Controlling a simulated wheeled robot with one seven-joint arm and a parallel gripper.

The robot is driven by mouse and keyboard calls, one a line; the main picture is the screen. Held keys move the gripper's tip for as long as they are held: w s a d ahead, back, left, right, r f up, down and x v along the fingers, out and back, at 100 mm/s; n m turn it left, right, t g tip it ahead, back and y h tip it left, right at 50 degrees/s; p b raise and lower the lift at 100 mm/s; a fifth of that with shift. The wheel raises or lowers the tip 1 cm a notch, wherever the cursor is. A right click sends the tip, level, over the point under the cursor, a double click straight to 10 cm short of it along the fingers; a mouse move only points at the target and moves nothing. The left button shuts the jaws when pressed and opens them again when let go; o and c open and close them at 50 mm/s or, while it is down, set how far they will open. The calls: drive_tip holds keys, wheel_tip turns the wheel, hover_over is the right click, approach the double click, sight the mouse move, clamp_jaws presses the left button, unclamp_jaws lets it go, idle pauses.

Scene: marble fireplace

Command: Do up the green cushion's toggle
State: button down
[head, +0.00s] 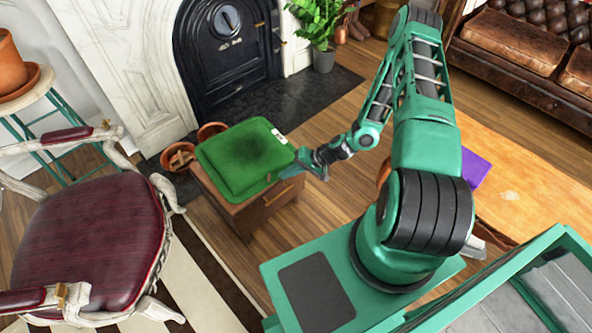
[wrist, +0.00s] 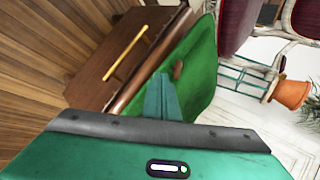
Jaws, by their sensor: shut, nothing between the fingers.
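The green cushion (head: 240,152) lies flat on a small wooden cabinet (head: 243,217), with a dark patch in its middle and a white tag at its right corner. In the wrist view the cushion (wrist: 205,65) shows a small brown toggle (wrist: 178,70) near its edge. I cannot tell whether the toggle is through a loop. My gripper (head: 292,170) is at the cushion's right edge in the head view. In the wrist view my gripper (wrist: 163,80) has its fingers together and empty, tips just beside the toggle; contact is unclear.
The cabinet's drawer handle (wrist: 126,54) sticks out below the cushion. A red armchair (head: 92,240) stands at left, terracotta pots (head: 178,157) behind the cabinet, and a wooden table (head: 530,185) at right. Floor is open between cabinet and table.

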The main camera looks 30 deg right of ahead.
sight(269, 178)
drive_tip(key=shift+w+a+r, duration=0.1)
drive_tip(key=shift+w+a, duration=0.3)
drive_tip(key=shift+a, duration=0.25)
drive_tip(key=shift+w+a, duration=0.35)
drive_tip(key=shift+a, duration=0.25)
